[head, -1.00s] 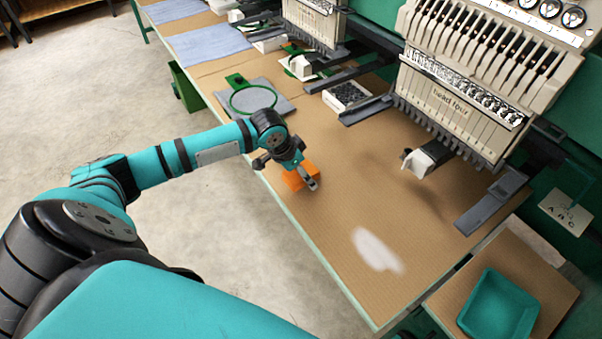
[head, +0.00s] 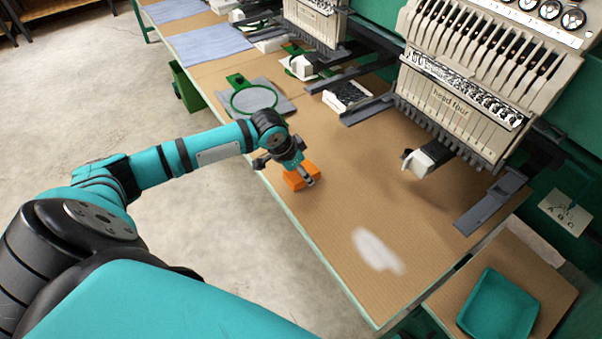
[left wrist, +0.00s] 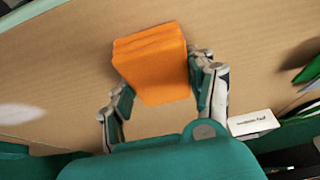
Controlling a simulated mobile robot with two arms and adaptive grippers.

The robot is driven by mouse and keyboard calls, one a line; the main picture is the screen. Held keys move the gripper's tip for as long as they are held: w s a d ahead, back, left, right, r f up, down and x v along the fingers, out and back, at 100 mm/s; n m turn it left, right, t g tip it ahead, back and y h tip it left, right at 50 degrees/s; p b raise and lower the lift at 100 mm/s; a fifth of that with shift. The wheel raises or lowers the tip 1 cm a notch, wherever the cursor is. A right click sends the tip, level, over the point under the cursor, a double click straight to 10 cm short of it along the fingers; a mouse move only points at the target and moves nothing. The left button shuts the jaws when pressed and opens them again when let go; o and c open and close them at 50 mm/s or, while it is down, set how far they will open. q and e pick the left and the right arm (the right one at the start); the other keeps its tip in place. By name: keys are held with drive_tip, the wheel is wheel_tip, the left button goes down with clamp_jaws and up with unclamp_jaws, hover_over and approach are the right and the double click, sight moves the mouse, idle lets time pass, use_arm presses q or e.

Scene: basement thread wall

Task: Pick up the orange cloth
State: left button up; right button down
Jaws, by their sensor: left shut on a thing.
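The orange cloth (head: 294,180) is a folded block near the left edge of the tan table in the head view. It also shows large in the left wrist view (left wrist: 152,62). My left gripper (head: 306,180) is over the cloth, with a finger on each side of it in the left wrist view (left wrist: 165,92). The gripper is shut on the cloth. Part of the cloth is hidden behind the gripper in the head view. I cannot tell whether the cloth is clear of the table. My right gripper is not in view.
A green embroidery hoop (head: 254,99) on grey fabric lies beyond the cloth. The embroidery machine (head: 450,100) stands along the right side of the table. A whitish patch (head: 377,250) marks the near tabletop. A teal tray (head: 498,303) sits on a lower board at the right.

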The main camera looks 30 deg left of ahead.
sight(307, 169)
use_arm(q)
drive_tip(key=shift+s+d+f, duration=0.15)
drive_tip(key=shift+f, duration=0.1)
drive_tip(key=shift+b, duration=0.35)
drive_tip(key=shift+r, duration=0.35)
wheel_tip(307, 169, up, 4)
drive_tip(key=shift+f+b, duration=0.15)
drive_tip(key=shift+b, duration=0.25)
drive_tip(key=s+d, duration=0.3)
drive_tip(key=s, duration=0.1)
drive_tip(key=s+d+r+b, duration=0.1)
drive_tip(key=s+d, duration=0.2)
drive_tip(key=d, duration=0.1)
drive_tip(key=s+d, duration=0.3)
drive_tip(key=s, duration=0.1)
drive_tip(key=shift+s+d+r, duration=0.2)
drive_tip(key=shift+s, duration=0.15)
